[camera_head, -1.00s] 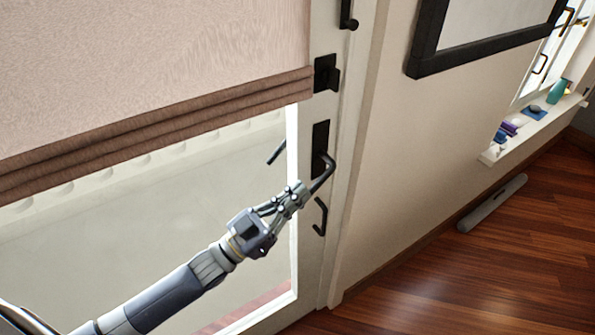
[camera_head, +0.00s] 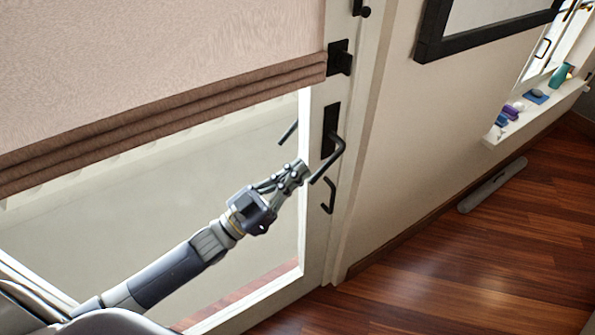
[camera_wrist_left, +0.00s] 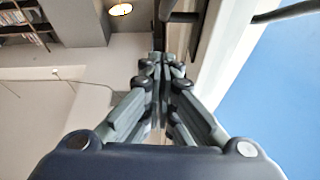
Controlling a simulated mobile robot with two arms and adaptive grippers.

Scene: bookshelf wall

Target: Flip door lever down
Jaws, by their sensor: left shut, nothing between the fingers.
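The black door lever (camera_head: 328,164) sticks out from a dark plate (camera_head: 331,128) on the door's white frame. In the head view its bar slants down to the left from its bend. My left gripper (camera_head: 304,168) is shut and empty. Its fingertips lie just left of the lever's free end in the picture; whether they touch it I cannot tell. In the wrist view the closed fingers (camera_wrist_left: 161,62) point at dark bars near the top edge, one of which may be the lever. My right gripper is not in view.
A black latch (camera_head: 340,60) sits above the lever and a black pull handle (camera_head: 328,196) below it. A brown blind (camera_head: 180,105) covers the upper door glass. A grey bar (camera_head: 492,185) lies on the wooden floor at right.

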